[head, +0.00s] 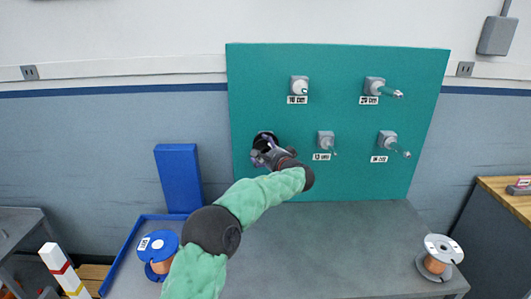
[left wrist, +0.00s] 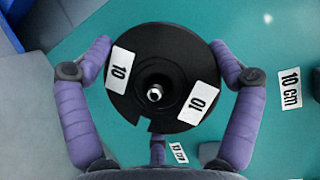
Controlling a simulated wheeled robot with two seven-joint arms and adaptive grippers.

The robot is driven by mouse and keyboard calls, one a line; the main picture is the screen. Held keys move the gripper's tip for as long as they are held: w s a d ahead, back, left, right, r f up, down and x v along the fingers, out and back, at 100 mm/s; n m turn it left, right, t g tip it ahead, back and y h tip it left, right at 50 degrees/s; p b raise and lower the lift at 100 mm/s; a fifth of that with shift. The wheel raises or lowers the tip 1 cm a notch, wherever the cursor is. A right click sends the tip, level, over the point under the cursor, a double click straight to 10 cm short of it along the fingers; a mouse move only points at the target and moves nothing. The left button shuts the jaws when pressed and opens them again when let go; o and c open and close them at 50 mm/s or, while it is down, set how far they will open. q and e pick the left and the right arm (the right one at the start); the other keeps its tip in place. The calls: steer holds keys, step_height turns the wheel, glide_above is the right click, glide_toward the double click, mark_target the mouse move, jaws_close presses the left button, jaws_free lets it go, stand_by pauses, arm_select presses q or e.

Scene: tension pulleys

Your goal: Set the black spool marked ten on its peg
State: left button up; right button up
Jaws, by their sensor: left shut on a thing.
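The black spool (head: 265,137) is at the left of the green pegboard (head: 340,180), mostly hidden behind my left gripper (head: 263,150) in the head view. In the left wrist view, the spool (left wrist: 150,105) faces the camera with two white "10" labels and a notch in its rim. A silver round end shows in its centre; I cannot tell whether it is a peg tip. The purple fingers are on both sides of the spool, shut on it. A "10 cm" label (left wrist: 290,88) shows on the board at right. My right gripper is not in view.
Bare pegs stick out at the upper left (head: 299,86), upper right (head: 385,89), middle (head: 326,140) and lower right (head: 392,143). A blue-flanged copper spool (head: 159,246) sits in a blue tray (head: 127,245). Another copper spool (head: 439,257) stands at right. The grey tabletop between is clear.

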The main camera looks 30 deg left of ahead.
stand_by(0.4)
arm_select(q)
steer(key=o, duration=0.9)
steer(key=shift+o, duration=0.2)
steer(key=shift+d, duration=0.1)
steer(key=v, duration=1.1)
steer(key=shift+s+d, duration=0.3)
